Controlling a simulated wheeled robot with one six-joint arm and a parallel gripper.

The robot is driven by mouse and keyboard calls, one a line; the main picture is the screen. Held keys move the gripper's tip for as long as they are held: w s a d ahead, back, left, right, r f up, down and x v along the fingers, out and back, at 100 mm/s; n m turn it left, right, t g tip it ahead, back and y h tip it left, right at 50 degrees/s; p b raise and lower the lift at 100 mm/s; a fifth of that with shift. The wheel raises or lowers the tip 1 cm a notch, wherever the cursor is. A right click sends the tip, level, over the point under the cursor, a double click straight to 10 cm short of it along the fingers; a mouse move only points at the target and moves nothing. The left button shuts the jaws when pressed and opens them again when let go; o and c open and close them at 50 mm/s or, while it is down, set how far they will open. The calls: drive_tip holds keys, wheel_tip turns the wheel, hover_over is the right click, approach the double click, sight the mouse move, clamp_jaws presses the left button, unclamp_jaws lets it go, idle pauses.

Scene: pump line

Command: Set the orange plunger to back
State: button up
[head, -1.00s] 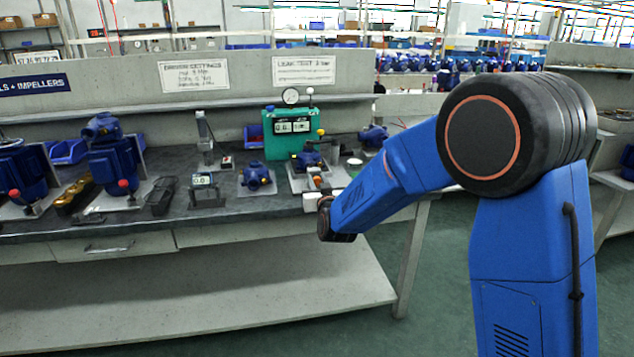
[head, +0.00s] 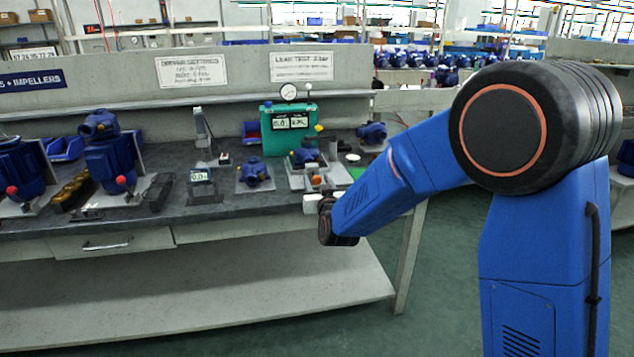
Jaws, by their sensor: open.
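A small orange part (head: 316,180), which looks like the orange plunger, shows at the front of the leak-test fixture (head: 297,182) on the bench. It is too small to tell which way it is set. My gripper (head: 312,200) is at the bench's front edge, just in front of and below the orange part in the picture. Its white body shows, but the fingertips are small and hard to make out. It looks empty, and I cannot tell whether it touches the orange part. A blue pump (head: 305,157) sits on the fixture.
A green tester (head: 290,128) with a dial gauge (head: 288,92) and a yellow knob (head: 319,128) stands behind the fixture. A small blue pump (head: 252,172) and a display box (head: 201,186) stand to the left. Larger pumps (head: 110,155) stand farther left.

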drive_tip(key=v, duration=1.7)
drive_tip(key=shift+r, duration=0.1)
drive_tip(key=s+d+g, duration=0.2)
drive_tip(key=d+g, duration=0.1)
drive_tip(key=d, duration=0.5)
drive_tip(key=s+d+f+m+g+h, duration=0.1)
drive_tip(key=s+d+g, duration=0.3)
drive_tip(key=s+d, duration=0.7)
drive_tip(key=s+d+f+m+g+h, duration=0.1)
drive_tip(key=s+d+g+h, duration=0.3)
drive_tip(key=s+d, duration=0.7)
drive_tip(key=s+m+g, duration=0.1)
drive_tip(key=s, duration=0.7)
drive_tip(key=shift+s+d+g, duration=0.3)
drive_tip(key=shift+d, duration=0.05)
